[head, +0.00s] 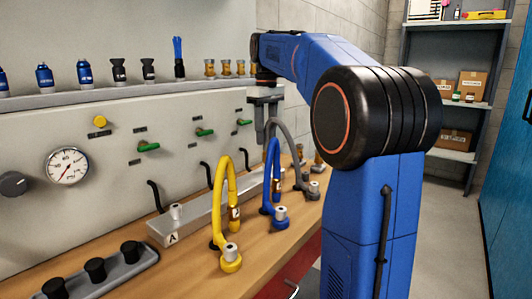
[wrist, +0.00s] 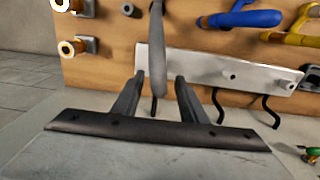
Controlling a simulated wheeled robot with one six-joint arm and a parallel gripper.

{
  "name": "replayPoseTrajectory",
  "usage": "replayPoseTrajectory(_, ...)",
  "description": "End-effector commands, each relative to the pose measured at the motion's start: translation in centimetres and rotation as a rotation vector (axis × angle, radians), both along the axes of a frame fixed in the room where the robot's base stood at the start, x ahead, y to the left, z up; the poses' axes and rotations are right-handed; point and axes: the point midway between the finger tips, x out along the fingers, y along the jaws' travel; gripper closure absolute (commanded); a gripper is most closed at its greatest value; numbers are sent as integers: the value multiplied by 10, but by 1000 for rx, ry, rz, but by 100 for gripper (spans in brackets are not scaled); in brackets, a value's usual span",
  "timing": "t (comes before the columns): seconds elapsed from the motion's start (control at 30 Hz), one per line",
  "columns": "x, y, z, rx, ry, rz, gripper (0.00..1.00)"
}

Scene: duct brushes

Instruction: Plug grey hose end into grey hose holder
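The grey hose (head: 291,140) arches up from a grey fitting with a pale cap (head: 313,189) at the far end of the bench. Its other side comes down at my gripper (head: 264,132), above the bench. In the wrist view the grey hose (wrist: 157,50) runs down between the two spread fingers of my gripper (wrist: 159,78). A gap shows on the right of the hose; I cannot tell whether the left finger touches it. The hose's tip is hard to make out. I cannot tell for sure which part is the grey hose holder.
The yellow hose (head: 219,180) and blue hose (head: 268,175) arch up nearby. A metal bar (head: 200,217) labelled A lies along the panel, with black hooks behind it. A tray with black knobs (head: 133,253) is at the near left. A panel with green levers (head: 149,147) rises behind.

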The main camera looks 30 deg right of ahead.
Motion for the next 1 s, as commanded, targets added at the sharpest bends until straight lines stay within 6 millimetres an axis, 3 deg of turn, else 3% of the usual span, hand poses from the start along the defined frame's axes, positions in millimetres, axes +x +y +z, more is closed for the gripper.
replayPoseTrajectory(0.5, 0, 0, -57, 1, 1, 0, 61)
replayPoseTrajectory(1.0, 0, 0, -66, 0, 0, 0, 61)
